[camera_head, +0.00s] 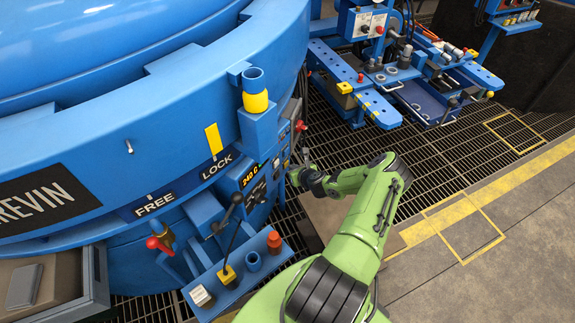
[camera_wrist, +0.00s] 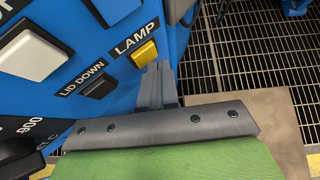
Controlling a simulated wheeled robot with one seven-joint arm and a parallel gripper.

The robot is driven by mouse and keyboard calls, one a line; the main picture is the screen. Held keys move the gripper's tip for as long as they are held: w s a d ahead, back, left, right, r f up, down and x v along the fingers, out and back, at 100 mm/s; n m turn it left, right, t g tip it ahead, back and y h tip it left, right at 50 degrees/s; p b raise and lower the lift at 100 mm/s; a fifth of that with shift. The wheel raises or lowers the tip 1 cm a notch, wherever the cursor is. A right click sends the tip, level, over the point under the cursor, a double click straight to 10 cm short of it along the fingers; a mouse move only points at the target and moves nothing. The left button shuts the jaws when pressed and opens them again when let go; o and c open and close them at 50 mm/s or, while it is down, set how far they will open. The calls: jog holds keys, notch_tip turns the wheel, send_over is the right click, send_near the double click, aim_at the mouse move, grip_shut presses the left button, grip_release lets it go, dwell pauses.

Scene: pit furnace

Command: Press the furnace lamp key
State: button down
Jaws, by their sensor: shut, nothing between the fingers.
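The furnace lamp key is a yellow square key (camera_wrist: 144,54) under the word LAMP on the blue panel in the wrist view. My gripper (camera_wrist: 159,72) is shut and empty. Its fingertips are right beside the lower right edge of the yellow key; I cannot tell whether they touch it. In the head view my green arm reaches to the furnace's control panel (camera_head: 263,178), and my gripper (camera_head: 292,172) is at the panel's right side. The yellow key cannot be made out there.
Beside the lamp key are a dark LID DOWN key (camera_wrist: 99,86) and a white key (camera_wrist: 31,56). A blue shelf with levers (camera_head: 240,275) stands left of my arm. A blue workbench (camera_head: 400,85) is at the back. Grating floor (camera_head: 430,150) lies open to the right.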

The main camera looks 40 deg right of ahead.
jog(key=s+d, duration=0.1)
jog(key=s, duration=0.5)
jog(key=shift+d+p, duration=0.3)
jog(key=shift+s, duration=0.1)
dwell(0.4)
